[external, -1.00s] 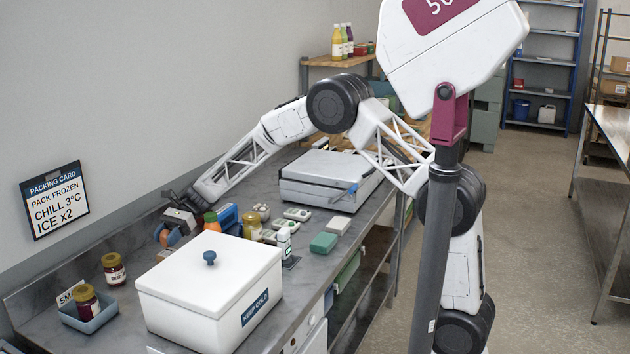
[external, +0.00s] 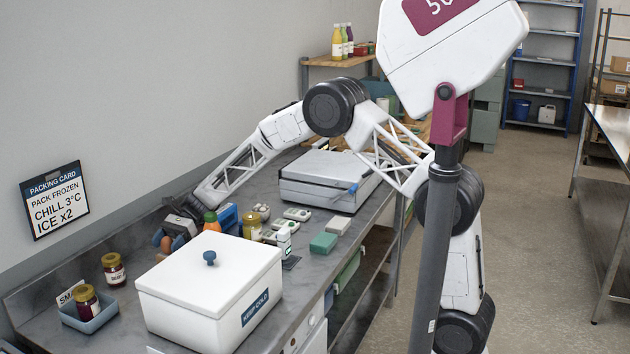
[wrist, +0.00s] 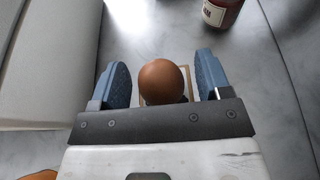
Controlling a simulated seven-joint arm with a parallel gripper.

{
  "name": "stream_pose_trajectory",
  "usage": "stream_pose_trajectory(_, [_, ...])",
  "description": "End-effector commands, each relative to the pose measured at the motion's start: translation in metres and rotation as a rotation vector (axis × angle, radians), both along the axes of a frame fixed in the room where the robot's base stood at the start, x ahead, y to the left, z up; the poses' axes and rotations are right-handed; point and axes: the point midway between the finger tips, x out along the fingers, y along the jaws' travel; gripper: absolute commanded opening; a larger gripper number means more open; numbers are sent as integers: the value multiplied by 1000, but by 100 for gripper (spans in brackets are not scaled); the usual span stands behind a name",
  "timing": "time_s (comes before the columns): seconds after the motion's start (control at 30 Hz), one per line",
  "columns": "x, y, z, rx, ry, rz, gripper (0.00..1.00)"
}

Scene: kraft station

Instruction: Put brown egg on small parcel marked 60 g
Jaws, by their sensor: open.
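The brown egg (wrist: 163,82) is between the two blue fingers of my gripper (wrist: 163,84) in the wrist view, with a gap visible on the right side and a narrow one on the left. My gripper is open. A thin tan edge (wrist: 188,82) shows beside and behind the egg; it may be part of a small parcel, but the egg and gripper hide most of it. No 60 g mark is readable. In the external view my gripper (external: 168,240) is low over the bench near the wall, with the brown egg (external: 166,244) at its fingers.
A white lidded box (external: 205,290) stands close in front of my gripper. A jar (external: 114,269) and a blue tray (external: 90,318) holding another jar are at the left. An orange-and-green item (external: 211,221) and a silver case (external: 330,180) are to the right. Bench near the wall is partly bare.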

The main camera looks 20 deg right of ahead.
Motion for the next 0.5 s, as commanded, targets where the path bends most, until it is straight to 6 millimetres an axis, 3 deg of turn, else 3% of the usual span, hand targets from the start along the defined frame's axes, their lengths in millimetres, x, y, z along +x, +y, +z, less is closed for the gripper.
stream_pose_trajectory(0.3, [1, -1, 4, 0, 0, 0, 71])
stream_pose_trajectory(0.5, [12, -12, 9, 0, 0, 0, 71])
